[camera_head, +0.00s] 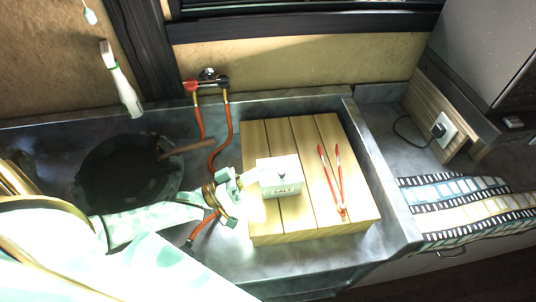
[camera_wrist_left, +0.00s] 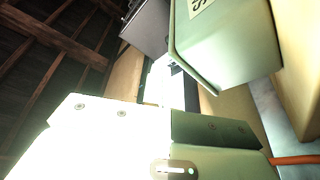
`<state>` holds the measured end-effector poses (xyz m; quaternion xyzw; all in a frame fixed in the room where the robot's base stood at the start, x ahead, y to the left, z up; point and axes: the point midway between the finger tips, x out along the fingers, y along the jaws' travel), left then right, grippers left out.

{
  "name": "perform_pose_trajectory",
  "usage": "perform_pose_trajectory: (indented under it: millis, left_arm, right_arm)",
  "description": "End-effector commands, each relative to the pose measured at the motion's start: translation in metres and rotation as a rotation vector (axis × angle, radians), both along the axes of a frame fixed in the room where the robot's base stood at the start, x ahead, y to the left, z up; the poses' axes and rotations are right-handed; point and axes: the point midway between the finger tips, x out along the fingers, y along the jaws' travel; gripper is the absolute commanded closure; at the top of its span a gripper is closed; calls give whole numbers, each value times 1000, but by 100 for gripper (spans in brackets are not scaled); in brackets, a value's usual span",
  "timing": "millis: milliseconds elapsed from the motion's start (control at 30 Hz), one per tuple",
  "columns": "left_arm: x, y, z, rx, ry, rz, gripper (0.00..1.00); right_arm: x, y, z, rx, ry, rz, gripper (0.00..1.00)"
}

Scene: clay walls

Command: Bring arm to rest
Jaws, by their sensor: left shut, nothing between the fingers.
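My left arm (camera_head: 160,215) comes in from the left in the head view. My left gripper (camera_head: 243,180) is shut with nothing between its fingers, close to the left side of a small white box (camera_head: 282,178) with dark lettering. I cannot tell whether they touch. In the left wrist view the gripper (camera_wrist_left: 168,80) points past the box (camera_wrist_left: 225,50), which looms large and pale green at the upper right. My right gripper is not in view.
The box stands on a slatted wooden board (camera_head: 300,226) beside red tongs (camera_head: 333,182). A dark pan (camera_head: 118,168) lies to the left, near red hoses (camera_head: 226,125) from a wall tap. A socket (camera_head: 441,130) and film-strip-patterned cloth (camera_head: 465,205) are at right.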

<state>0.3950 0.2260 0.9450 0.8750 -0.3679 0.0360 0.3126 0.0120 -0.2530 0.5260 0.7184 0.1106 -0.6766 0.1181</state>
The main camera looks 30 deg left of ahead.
Motion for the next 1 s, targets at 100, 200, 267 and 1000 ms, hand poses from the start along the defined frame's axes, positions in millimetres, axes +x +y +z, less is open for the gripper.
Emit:
perform_pose_trajectory:
  millis: [100,200,267,1000]
  left_arm:
    - [-16,13,-8,3,3,0,100]
    - [-24,21,-11,1,3,-1,100]
    - [-27,23,-11,1,0,0,100]
    - [-28,24,69,0,-32,-1,100]
  right_arm:
    - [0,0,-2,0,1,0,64]
    - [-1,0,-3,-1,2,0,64]
    - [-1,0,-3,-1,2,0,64]
    - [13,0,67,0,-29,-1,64]
